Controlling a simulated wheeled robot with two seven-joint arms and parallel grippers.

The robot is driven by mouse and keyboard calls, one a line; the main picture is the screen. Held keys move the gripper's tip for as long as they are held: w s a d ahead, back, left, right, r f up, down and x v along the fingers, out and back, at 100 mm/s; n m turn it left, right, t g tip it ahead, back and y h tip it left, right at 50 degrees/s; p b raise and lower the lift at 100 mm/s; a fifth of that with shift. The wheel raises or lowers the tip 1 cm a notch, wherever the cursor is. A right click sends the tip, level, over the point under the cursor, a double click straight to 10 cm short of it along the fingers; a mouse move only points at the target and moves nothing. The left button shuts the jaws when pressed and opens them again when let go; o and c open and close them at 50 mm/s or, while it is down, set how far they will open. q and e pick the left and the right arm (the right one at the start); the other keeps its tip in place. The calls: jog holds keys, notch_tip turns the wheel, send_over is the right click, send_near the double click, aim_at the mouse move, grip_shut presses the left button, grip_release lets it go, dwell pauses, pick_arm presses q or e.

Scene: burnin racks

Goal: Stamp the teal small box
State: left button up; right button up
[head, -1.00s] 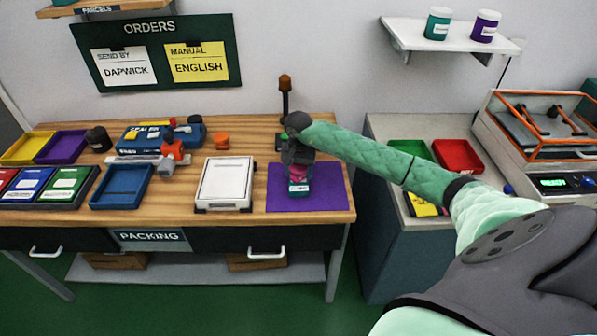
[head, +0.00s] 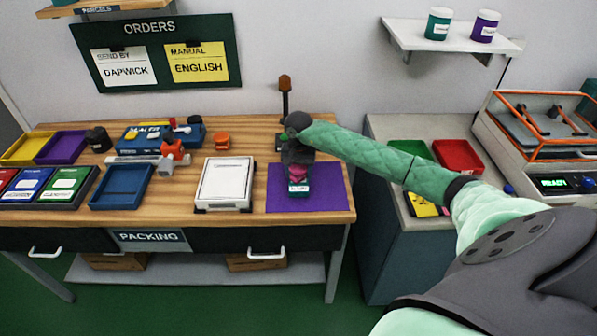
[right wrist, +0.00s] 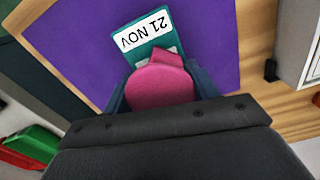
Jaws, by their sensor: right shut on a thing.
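The teal small box (head: 299,192) lies on the purple mat (head: 328,192) at the right of the wooden table. In the right wrist view the teal small box (right wrist: 143,50) bears a white label that reads "21 NOV". My right gripper (head: 298,162) is above the box, shut on a pink stamp (right wrist: 160,88). The stamp's rounded top fills the space between the fingers. Its lower end is at the box's near part and hides some of it; I cannot tell whether they touch. My left gripper is out of view.
A white scale-like plate (head: 225,182) stands left of the mat, with a blue tray (head: 122,187) beyond it. A dark post with a brown top (head: 285,85) rises behind my gripper. Green and red trays (head: 457,155) sit on the right counter.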

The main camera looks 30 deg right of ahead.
jog(key=shift+r+p, duration=0.3)
jog(key=shift+r, duration=3.15)
